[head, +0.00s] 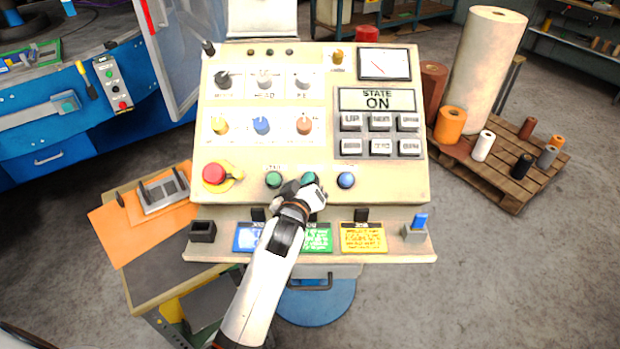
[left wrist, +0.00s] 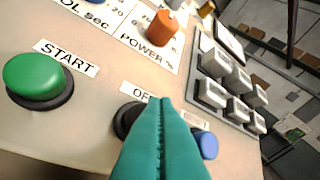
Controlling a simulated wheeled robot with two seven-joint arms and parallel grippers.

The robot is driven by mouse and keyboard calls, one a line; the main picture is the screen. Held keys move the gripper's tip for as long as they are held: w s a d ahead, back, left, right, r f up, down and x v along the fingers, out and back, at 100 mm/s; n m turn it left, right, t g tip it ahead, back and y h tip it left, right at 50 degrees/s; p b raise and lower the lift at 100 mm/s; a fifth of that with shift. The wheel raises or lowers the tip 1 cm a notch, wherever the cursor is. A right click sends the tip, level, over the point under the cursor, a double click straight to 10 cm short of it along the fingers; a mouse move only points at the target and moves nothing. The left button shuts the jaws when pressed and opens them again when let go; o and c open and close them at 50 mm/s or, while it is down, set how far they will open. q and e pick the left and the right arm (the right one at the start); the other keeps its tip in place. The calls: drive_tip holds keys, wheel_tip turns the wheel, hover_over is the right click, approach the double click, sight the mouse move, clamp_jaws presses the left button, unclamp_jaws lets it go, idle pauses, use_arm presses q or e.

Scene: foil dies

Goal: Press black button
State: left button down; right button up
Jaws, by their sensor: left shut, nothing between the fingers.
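The control panel (head: 250,192) fills the middle of the head view, with a row of push buttons along its lower face. The black button (left wrist: 124,120) shows in the left wrist view under a label starting "OF"; my fingers hide most of it. In the head view it is hidden behind my left gripper (head: 309,181). The teal fingers, also in the left wrist view (left wrist: 165,101), are shut and empty, with their tips over the black button. I cannot tell whether they touch it. My right gripper is not in view.
A green START button (left wrist: 34,78) is left of the fingers and a blue button (head: 346,180) is right. A red mushroom button (head: 214,173) is farther left. Knobs and grey keys (head: 380,146) are above. The screen (head: 377,99) reads "STATE ON".

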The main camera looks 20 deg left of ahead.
use_arm(q)
drive_tip(key=shift+w+f, duration=0.25)
drive_tip(key=shift+f, duration=0.05)
drive_tip(key=shift+w+a+f+b, duration=0.15)
drive_tip(key=shift+w+f+b, duration=0.15)
drive_tip(key=shift+f+b, duration=0.2)
idle(1.0)
drive_tip(key=shift+r, duration=0.1)
drive_tip(key=shift+s+r+p, duration=0.55)
drive_tip(key=shift+r+p, duration=0.15)
drive_tip(key=shift+p, duration=0.2)
drive_tip(key=s+r+p, duration=0.1)
drive_tip(key=r+p, duration=0.1)
drive_tip(key=p, duration=0.1)
drive_tip(key=s+d+r+p, duration=0.1)
drive_tip(key=r+p, duration=0.1)
drive_tip(key=shift+s+d, duration=0.1)
drive_tip(key=shift+s, duration=0.25)
